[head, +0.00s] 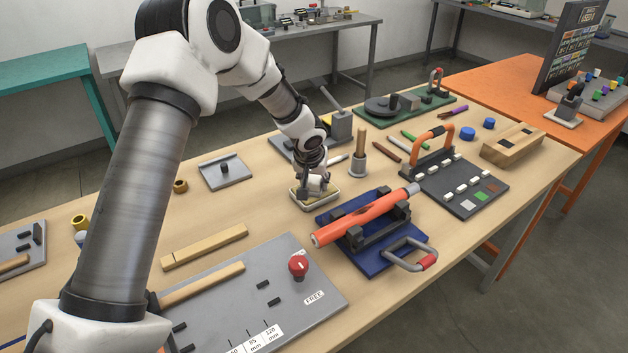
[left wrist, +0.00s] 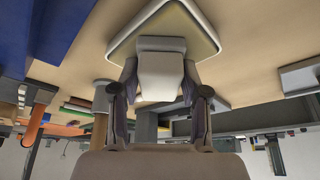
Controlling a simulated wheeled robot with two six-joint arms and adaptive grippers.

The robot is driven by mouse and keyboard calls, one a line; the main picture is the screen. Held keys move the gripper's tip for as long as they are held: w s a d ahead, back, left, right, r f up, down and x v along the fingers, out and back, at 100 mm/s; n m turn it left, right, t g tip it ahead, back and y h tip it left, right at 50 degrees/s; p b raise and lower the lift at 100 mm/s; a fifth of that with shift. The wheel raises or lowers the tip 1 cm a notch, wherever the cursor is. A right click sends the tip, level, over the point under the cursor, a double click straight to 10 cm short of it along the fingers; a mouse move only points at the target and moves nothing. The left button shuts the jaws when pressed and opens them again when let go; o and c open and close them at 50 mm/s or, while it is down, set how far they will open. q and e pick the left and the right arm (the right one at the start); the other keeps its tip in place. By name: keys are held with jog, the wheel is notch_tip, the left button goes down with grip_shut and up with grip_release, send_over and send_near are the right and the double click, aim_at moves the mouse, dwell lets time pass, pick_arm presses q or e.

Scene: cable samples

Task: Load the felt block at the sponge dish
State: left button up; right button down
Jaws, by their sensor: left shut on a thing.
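The sponge dish (head: 297,201) is a small pale tray with a yellowish inside, on the wooden table near the middle of the head view. It also shows in the left wrist view (left wrist: 203,20), its pale rim around the block. My left gripper (head: 313,190) points down at the dish, its tips over or inside the rim. In the left wrist view the gripper (left wrist: 160,80) is shut on the pale grey felt block (left wrist: 161,72). The block's far end overlaps the dish; I cannot tell whether it touches the sponge. My right gripper is not in view.
Right of the dish, an orange-red cable (head: 350,220) lies in a blue fixture (head: 400,250). A wooden-handled tool in a grey holder (head: 358,165) stands close behind. A grey plate (head: 225,172) lies to the left. A grey board with a red knob (head: 298,265) is in front.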

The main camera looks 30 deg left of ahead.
pick_arm(q)
jog(key=shift+f+b, duration=0.1)
jog(key=shift+b, duration=0.2)
dwell(1.1)
jog(key=shift+r+p, duration=2.3)
jog(key=shift+r, duration=1.25)
